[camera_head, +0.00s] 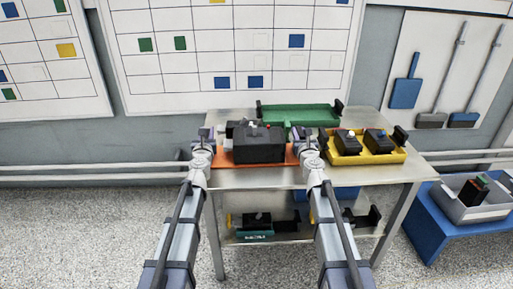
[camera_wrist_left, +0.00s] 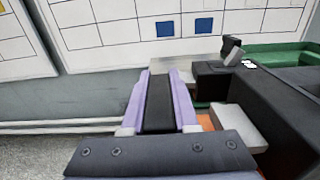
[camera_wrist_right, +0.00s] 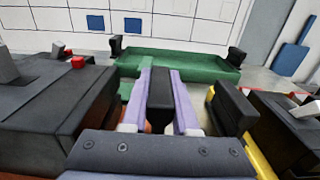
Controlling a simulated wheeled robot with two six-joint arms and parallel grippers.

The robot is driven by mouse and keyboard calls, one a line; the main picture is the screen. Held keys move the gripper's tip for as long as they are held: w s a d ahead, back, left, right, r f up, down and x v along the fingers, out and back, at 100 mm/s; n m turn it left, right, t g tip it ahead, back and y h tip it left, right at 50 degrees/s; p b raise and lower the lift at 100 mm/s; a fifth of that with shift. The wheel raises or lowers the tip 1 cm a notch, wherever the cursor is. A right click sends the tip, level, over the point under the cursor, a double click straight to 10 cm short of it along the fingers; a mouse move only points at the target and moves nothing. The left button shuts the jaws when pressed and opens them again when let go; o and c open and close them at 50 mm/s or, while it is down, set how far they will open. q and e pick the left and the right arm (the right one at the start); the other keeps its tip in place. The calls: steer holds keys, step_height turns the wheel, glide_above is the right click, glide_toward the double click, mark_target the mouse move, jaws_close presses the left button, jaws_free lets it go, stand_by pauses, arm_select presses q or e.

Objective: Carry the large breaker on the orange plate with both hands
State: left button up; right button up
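The large dark grey breaker (camera_head: 258,147) stands upright on the orange plate (camera_head: 224,160), at the front left of the metal table. My left gripper (camera_head: 206,137) is at the plate's left end and my right gripper (camera_head: 308,137) at its right end. In the left wrist view the purple fingers (camera_wrist_left: 159,95) sit close on both sides of a black upright handle. In the right wrist view the fingers (camera_wrist_right: 160,92) close on a similar black handle. The breaker also shows in the right wrist view (camera_wrist_right: 55,105). Whether the plate touches the table is unclear.
A green tray (camera_head: 298,115) lies behind the breaker. A yellow tray (camera_head: 372,157) with two smaller breakers is close to the right gripper. The lower shelf holds more devices. A blue stand (camera_head: 432,215) with a grey bin is at right.

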arm_select(q)
jaws_close()
arm_select(e)
jaws_close()
stand_by(0.6)
